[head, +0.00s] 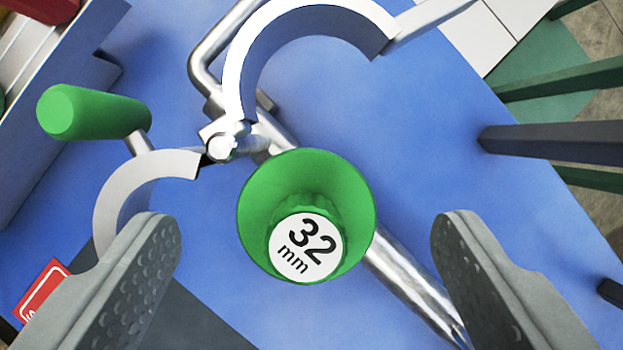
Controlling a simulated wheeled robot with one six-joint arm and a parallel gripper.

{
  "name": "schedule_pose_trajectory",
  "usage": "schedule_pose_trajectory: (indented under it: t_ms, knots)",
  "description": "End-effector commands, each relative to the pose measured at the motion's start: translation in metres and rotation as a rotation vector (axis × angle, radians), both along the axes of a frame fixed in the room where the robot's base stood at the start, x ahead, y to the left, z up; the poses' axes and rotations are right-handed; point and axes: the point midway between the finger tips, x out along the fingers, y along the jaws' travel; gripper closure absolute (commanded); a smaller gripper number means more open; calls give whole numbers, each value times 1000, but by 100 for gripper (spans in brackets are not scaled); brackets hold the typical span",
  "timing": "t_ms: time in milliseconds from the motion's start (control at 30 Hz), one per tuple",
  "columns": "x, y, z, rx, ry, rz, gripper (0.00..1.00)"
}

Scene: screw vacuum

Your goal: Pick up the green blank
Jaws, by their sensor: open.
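The green blank (355,189) is a flared green cup with a white disc marked "32 mm" in its middle. It shows in the head view near the centre, seen from above. My gripper (307,230) is open, with one grey ridged finger at the lower left and the other at the lower right. The blank lies in the gap between the fingers, slightly toward the top of the picture, and neither finger touches it. The lower part of the blank is hidden beneath its rim.
An open metal clamp with curved jaws (262,62) and a green handle (90,112) is just above and left of the blank. A metal tube (415,285) runs diagonally behind the blank over the blue surface (440,150). A red sign (42,291) is at the lower left. Dark bars (560,142) stand at right.

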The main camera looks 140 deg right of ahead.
Motion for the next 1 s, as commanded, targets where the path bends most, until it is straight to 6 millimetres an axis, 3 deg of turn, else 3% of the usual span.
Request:
schedule_pose_trajectory:
  t_ms: [167, 400, 667, 1000]
  knots:
    - [7, 4, -20, 0, 0, 0, 24]
    - [7, 5, -22, 0, 0, 0, 24]
    - [7, 5, -22, 0, 0, 0, 73]
    - [8, 5, -15, 0, -1, 0, 73]
